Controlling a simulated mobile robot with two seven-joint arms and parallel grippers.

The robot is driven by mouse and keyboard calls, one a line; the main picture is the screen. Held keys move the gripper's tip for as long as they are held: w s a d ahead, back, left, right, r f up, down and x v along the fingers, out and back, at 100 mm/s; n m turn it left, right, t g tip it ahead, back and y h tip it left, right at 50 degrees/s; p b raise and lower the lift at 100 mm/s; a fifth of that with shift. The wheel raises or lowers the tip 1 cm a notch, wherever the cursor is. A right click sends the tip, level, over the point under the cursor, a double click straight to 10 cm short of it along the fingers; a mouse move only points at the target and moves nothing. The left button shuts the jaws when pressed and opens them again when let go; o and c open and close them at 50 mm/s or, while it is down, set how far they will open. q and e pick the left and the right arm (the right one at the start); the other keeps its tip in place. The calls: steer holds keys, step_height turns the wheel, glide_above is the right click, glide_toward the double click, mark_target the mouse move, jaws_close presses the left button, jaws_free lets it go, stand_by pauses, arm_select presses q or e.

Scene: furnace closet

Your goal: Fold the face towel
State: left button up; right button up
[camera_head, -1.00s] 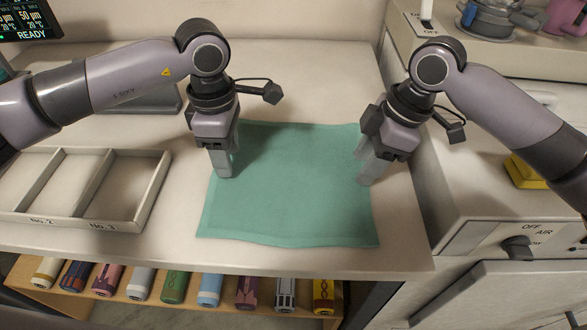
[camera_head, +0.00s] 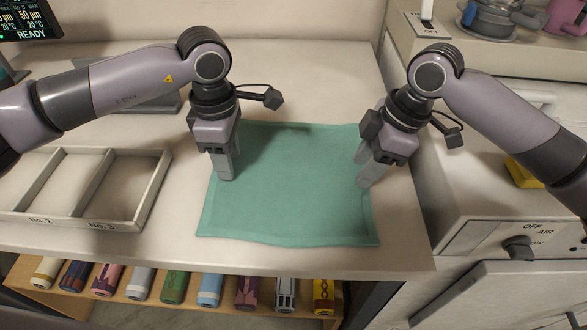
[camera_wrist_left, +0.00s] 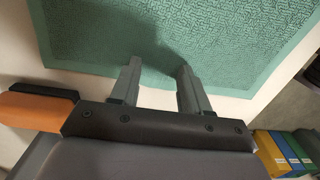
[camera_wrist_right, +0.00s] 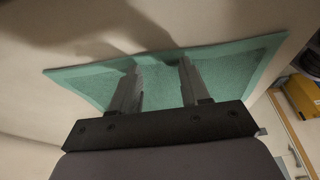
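The green face towel (camera_head: 290,190) lies flat and spread out on the pale worktop. My left gripper (camera_head: 225,172) is over the towel's left edge, pointing down. In the left wrist view its two fingers (camera_wrist_left: 159,66) are apart with nothing gripped, and the towel (camera_wrist_left: 240,40) lies beyond and below them. My right gripper (camera_head: 362,168) is at the towel's right edge, its fingers apart. In the right wrist view the fingers (camera_wrist_right: 158,64) are also parted, over the towel (camera_wrist_right: 225,75). I cannot tell whether the fingertips touch the cloth.
A divided tray (camera_head: 155,190) stands left of the towel. A shelf with several coloured cylinders (camera_head: 174,287) is below the worktop's front edge. A cabinet with an air switch (camera_head: 517,246) stands on the right.

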arm_select(q)
steer(key=shift+f, duration=0.15)
jaws_close()
arm_select(e)
steer(key=shift+f, duration=0.15)
jaws_close()
